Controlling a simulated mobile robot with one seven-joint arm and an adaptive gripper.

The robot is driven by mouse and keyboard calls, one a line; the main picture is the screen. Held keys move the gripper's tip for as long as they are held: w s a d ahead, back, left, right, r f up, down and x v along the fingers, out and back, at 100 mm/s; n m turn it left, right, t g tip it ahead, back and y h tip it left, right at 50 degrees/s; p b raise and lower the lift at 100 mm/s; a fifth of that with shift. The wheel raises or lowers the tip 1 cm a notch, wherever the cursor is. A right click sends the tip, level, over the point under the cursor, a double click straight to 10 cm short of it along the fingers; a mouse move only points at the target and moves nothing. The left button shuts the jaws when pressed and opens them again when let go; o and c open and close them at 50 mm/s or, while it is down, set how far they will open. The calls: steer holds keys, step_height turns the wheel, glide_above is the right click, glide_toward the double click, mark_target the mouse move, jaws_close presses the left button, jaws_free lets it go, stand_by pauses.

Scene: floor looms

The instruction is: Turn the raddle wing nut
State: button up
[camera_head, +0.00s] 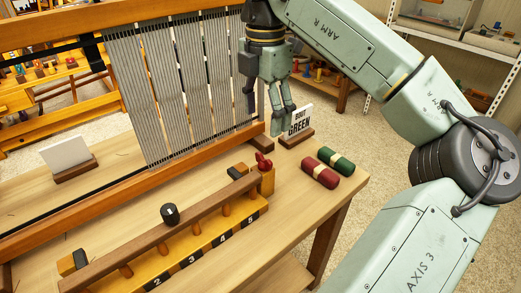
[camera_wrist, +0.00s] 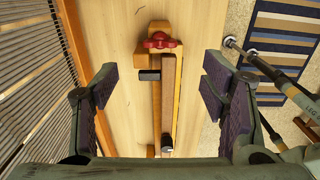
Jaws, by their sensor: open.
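The red wing nut (camera_head: 263,163) sits at the right end of the raddle (camera_head: 190,240), a yellow wooden rail with pegs, numbered sections and a dark brown top bar. In the wrist view the wing nut (camera_wrist: 160,41) is at top centre, with the raddle running down below it. My gripper (camera_head: 278,112) hangs above the table, up and slightly to the right of the wing nut. In the wrist view my gripper (camera_wrist: 160,85) is open and empty, its dark-padded fingers apart on either side of the raddle. The wing nut lies beyond the fingertips, untouched.
The loom's grey warp threads (camera_head: 175,80) stand close to the left of the gripper. Red (camera_head: 319,173) and green (camera_head: 337,160) rolls lie right of the raddle. A "GREEN" sign (camera_head: 299,121) stands behind them. A black knob (camera_head: 169,213) sits on the top bar.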

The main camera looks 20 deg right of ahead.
mark_target(264, 156)
step_height(264, 156, down, 10)
steer(key=shift+f+p, duration=0.25)
steer(key=shift+p, duration=0.35)
steer(key=shift+a, duration=0.1)
steer(key=shift+c, duration=0.6)
steer(key=c, duration=1)
